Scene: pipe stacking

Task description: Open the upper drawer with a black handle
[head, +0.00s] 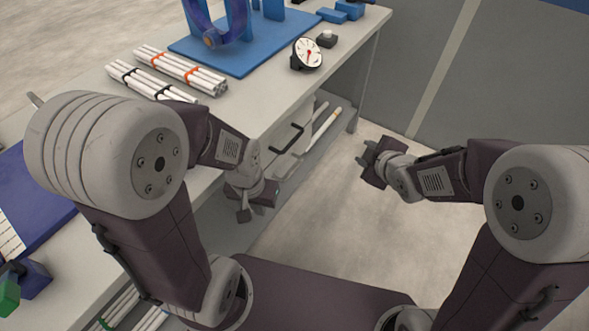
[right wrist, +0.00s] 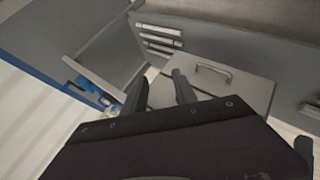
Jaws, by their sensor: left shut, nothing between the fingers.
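The upper drawer's black handle (head: 285,138) shows on the pale drawer front under the table in the head view. A handle (right wrist: 213,71) on a grey front also shows in the right wrist view; I cannot tell whether it is the same one. The drawer looks closed. My left gripper (head: 243,214) is shut and empty, below and left of the handle and apart from it. My right gripper (head: 363,160) is open and empty, to the right of the handle over the floor. Its two separated fingers (right wrist: 163,92) show in the right wrist view.
The white table (head: 262,92) carries bundles of white pipes (head: 180,72), a blue stand (head: 225,55) and a dial gauge (head: 307,54). More pipes (head: 326,122) lie on a shelf right of the drawer. The floor (head: 320,210) between my arms is clear.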

